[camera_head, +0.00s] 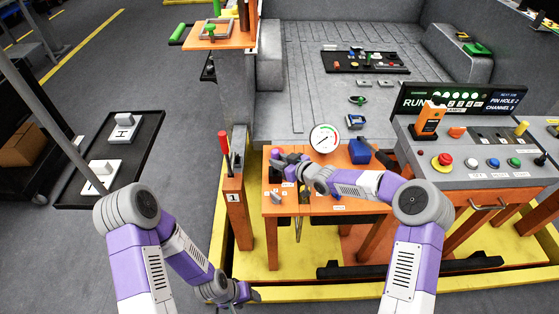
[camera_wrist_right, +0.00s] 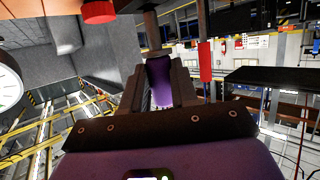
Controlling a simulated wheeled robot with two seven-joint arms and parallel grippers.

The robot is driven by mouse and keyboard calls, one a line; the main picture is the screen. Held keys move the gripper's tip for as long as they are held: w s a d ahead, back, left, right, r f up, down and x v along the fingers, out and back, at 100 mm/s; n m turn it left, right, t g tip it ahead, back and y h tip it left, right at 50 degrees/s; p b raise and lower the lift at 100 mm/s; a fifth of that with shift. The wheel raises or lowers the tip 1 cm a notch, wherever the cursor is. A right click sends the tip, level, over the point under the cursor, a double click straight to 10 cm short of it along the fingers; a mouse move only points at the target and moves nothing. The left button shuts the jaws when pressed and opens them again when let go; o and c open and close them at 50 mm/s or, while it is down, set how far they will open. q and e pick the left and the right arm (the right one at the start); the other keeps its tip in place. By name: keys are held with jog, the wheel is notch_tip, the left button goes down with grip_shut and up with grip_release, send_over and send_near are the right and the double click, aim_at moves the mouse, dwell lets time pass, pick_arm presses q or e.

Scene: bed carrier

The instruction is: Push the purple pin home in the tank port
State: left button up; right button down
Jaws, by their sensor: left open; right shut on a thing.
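The purple pin (camera_wrist_right: 160,82) is between the two dark fingers of my right gripper (camera_wrist_right: 161,92) in the right wrist view, and the fingers are shut on it. In the head view my right gripper (camera_head: 279,165) is over the left back part of the orange table (camera_head: 345,200). My left gripper (camera_head: 240,294) is open and empty, low beside the yellow frame.
A round gauge (camera_head: 324,138) and a blue block (camera_head: 359,151) stand at the table's back. A post with a red handle (camera_head: 224,142) rises on the left. A grey control console (camera_head: 480,165) stands on the right. The yellow frame (camera_head: 305,291) edges the floor.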

jog(key=shift+f+b, duration=1.45)
jog(key=shift+f, duration=0.5)
jog(key=c, duration=0.8)
grip_release()
jog(key=shift+d, duration=0.1)
jog(key=p+v, duration=0.2)
jog(key=v, duration=0.5)
jog(key=shift+s, duration=0.25)
